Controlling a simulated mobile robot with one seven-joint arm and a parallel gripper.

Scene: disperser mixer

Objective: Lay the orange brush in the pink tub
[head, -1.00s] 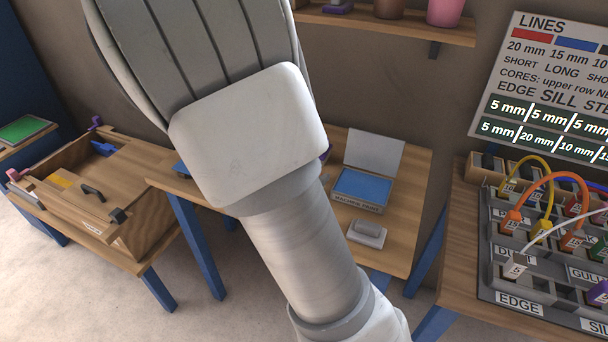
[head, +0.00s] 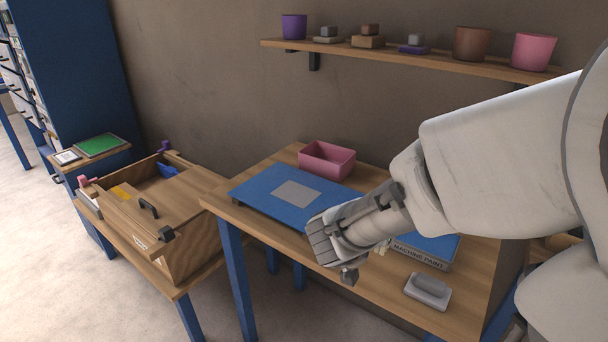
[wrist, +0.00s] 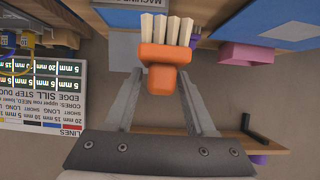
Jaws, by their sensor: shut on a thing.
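The orange brush (wrist: 158,58), with its pale bristles pointing away from the hand, sits between the two fingers of my gripper (wrist: 160,78) in the wrist view. My gripper is shut on it. In the head view, my gripper (head: 349,274) is over the front part of the wooden table, and the brush is mostly hidden by the hand. The pink tub (head: 325,172) stands at the back of that table, behind and left of the gripper and well apart from it. The tub also shows in the wrist view (wrist: 245,56) to the right of the brush.
A blue board (head: 262,193) with a grey patch lies in front of the tub. A machine paint box (head: 425,252) and a grey block (head: 428,290) are on the right. A wooden crate (head: 190,253) stands left. A shelf (head: 400,57) with pots runs above.

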